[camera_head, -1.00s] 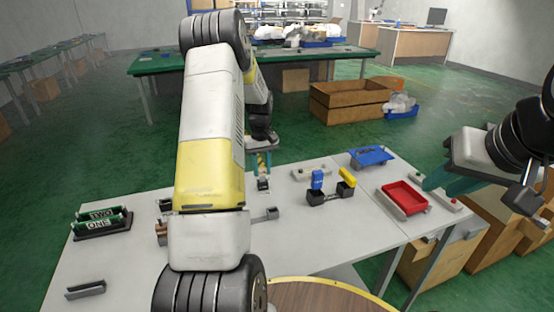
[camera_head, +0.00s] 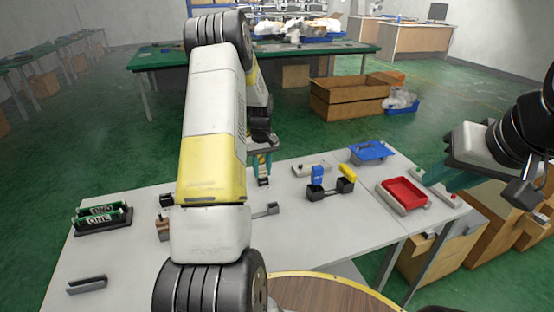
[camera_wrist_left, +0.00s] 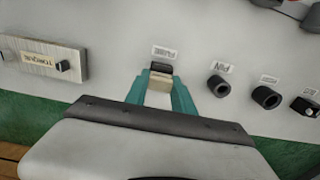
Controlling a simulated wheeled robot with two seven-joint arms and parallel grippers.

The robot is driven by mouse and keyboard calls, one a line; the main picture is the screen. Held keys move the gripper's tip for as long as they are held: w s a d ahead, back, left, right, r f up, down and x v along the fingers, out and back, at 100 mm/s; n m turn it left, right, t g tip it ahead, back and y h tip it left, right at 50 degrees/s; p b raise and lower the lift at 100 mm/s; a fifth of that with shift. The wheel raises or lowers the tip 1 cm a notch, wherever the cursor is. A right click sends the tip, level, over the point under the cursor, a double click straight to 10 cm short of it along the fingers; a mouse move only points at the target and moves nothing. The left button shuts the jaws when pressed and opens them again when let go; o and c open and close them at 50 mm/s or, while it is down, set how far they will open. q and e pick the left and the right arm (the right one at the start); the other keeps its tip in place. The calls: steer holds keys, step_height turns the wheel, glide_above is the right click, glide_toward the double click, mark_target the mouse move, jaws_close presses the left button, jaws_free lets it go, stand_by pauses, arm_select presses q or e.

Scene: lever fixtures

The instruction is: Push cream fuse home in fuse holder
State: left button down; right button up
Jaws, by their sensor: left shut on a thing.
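The cream fuse (camera_wrist_left: 159,83) is a small block between the teal fingers of my left gripper (camera_wrist_left: 158,92) in the left wrist view. The gripper is shut on it. A dark fuse holder (camera_wrist_left: 161,67) shows just beyond the fuse, below a "FUSE" label; how deep the fuse sits in it cannot be told. In the head view my left gripper (camera_head: 262,166) points down at the far edge of the table, partly behind my own arm. My right gripper (camera_head: 440,180) hangs over the table's right end, its jaws not clear.
A "TORQUE" block (camera_wrist_left: 42,61) lies left of the fuse holder, and a "PIN" socket (camera_wrist_left: 219,86) lies right of it. On the table (camera_head: 310,235) stand a blue-and-yellow lever fixture (camera_head: 330,187), a red tray (camera_head: 404,194) and a "ONE/TWO" rack (camera_head: 102,218). The front middle is clear.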

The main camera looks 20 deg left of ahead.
mark_target(262, 169)
arm_select(q)
steer(key=c, duration=1)
jaws_free()
steer(key=shift+r, duration=3.85)
